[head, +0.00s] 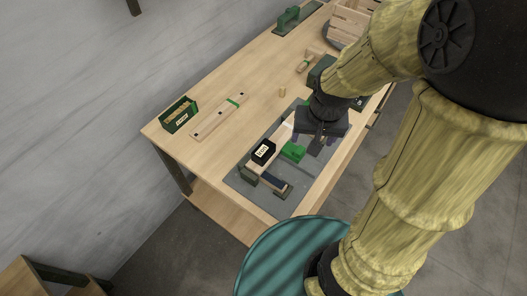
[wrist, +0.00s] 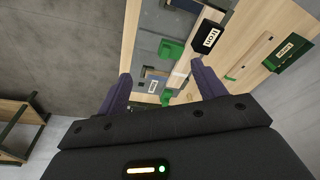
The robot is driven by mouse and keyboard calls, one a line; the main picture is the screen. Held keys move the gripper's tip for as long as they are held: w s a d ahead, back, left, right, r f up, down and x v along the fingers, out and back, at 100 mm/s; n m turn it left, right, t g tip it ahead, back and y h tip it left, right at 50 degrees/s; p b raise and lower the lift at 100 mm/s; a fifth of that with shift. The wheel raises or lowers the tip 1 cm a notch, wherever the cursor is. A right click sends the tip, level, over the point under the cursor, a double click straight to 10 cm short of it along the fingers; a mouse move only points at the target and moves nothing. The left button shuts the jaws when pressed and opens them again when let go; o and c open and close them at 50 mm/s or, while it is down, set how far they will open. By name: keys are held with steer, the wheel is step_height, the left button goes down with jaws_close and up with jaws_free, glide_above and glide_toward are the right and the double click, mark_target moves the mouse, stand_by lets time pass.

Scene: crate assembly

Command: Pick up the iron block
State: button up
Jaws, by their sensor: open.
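The iron block is black with a white label, and it sits on a wooden piece at the grey mat's left part in the head view (head: 263,152). In the wrist view, the iron block (wrist: 208,36) shows at the upper right, its label reading IRON. My gripper (head: 322,143) is open and above the mat, to the right of the block and apart from it. In the wrist view, my gripper (wrist: 161,80) has its two fingers spread with nothing held between them. The block lies beyond the right finger.
A green part (head: 293,151) lies between the block and my gripper. A dark blue piece (head: 274,183) sits at the mat's near end. A green labelled box (head: 179,114) and a wooden bar (head: 219,118) stand further left. A wooden crate (head: 350,22) is at the far end.

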steer(key=w+a+f+m+g+p, duration=0.1)
steer(key=w+a+f+m+g, duration=0.1)
steer(key=w+a+m, duration=0.4)
steer(key=w+a, duration=0.3)
steer(key=a, duration=0.2)
steer(key=shift+w+a+f, duration=0.15)
steer(key=shift+a+f, duration=0.05)
steer(key=shift+f, duration=0.2)
steer(key=p, duration=0.4)
glide_toward(264, 149)
step_height(264, 149, down, 5)
steer(key=shift+f, duration=0.2)
steer(key=shift+f, duration=0.1)
step_height(264, 149, down, 3)
steer(key=p, duration=0.2)
steer(key=shift+w+a+r+p, duration=0.1)
steer(key=shift+a+r+p, duration=0.1)
steer(key=shift+p, duration=0.15)
steer(key=shift+f+p, duration=0.35)
steer(key=shift+f, duration=0.85)
